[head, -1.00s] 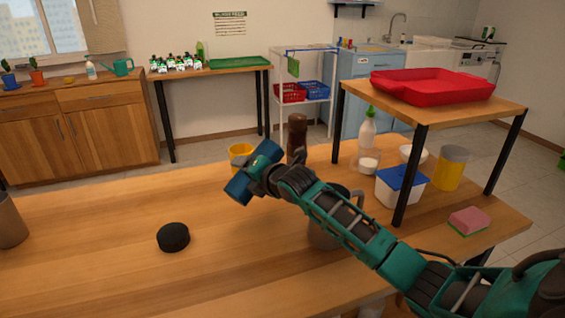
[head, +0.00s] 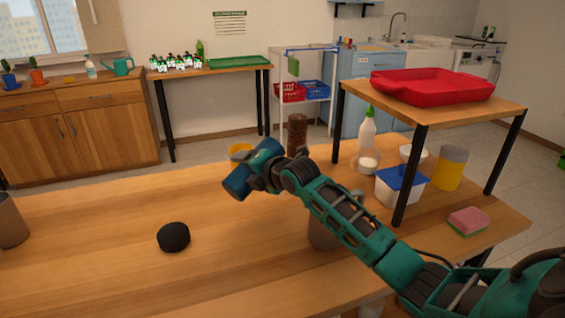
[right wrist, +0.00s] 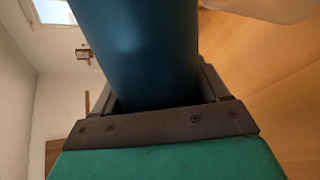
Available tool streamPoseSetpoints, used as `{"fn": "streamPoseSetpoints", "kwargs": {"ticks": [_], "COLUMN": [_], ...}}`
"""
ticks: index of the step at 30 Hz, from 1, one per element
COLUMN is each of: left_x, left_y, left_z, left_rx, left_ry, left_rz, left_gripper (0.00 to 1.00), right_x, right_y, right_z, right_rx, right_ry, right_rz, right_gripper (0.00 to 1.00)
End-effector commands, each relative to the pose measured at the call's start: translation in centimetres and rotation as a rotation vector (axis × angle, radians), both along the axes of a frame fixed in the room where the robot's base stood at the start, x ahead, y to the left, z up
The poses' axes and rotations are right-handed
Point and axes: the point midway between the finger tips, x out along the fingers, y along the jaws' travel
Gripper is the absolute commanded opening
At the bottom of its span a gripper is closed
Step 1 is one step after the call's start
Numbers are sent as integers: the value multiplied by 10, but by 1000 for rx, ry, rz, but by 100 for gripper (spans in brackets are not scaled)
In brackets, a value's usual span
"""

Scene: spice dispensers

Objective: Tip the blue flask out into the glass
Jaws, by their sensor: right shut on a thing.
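The blue flask (head: 236,185) is in the head view, held tilted above the table, its lower end toward the lower left. My right gripper (head: 262,172) is shut around its middle. In the right wrist view the flask (right wrist: 140,50) sits between the jaws (right wrist: 160,112). A yellow cup (head: 240,151) shows just behind the flask and is partly hidden by it. A pale, blurred object (right wrist: 268,8) is at the top edge of the wrist view. I cannot tell which of these, if either, is the glass. My left gripper is not in view.
A black round lid (head: 173,237) lies on the table (head: 90,260). A brown cylinder (head: 297,132) stands behind my wrist; a grey mug (head: 323,234) is partly behind my forearm. A raised shelf (head: 440,115) with a red tray (head: 432,85) is at the right. The left table area is mostly clear.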

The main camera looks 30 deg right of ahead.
Motion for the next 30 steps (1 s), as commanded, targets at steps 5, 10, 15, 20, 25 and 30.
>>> {"fn": "streamPoseSetpoints", "kwargs": {"ticks": [5, 10, 15, 20, 25, 30], "left_x": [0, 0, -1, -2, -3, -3], "left_y": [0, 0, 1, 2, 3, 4], "left_z": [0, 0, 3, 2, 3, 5], "left_rx": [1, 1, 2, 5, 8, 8], "left_ry": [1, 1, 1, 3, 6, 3], "left_rz": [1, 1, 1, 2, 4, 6], "left_gripper": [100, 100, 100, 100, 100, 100], "right_x": [0, 0, 1, 1, 2, 2], "right_y": [0, 1, -1, -3, -4, -5], "right_z": [4, 6, 9, 11, 13, 14], "right_rx": [25, 47, 67, 87, 110, 132], "right_ry": [2, 10, 15, 21, 28, 34], "right_rz": [0, 1, 1, 1, 1, 1], "right_gripper": [35, 35, 35, 35, 35, 35]}}
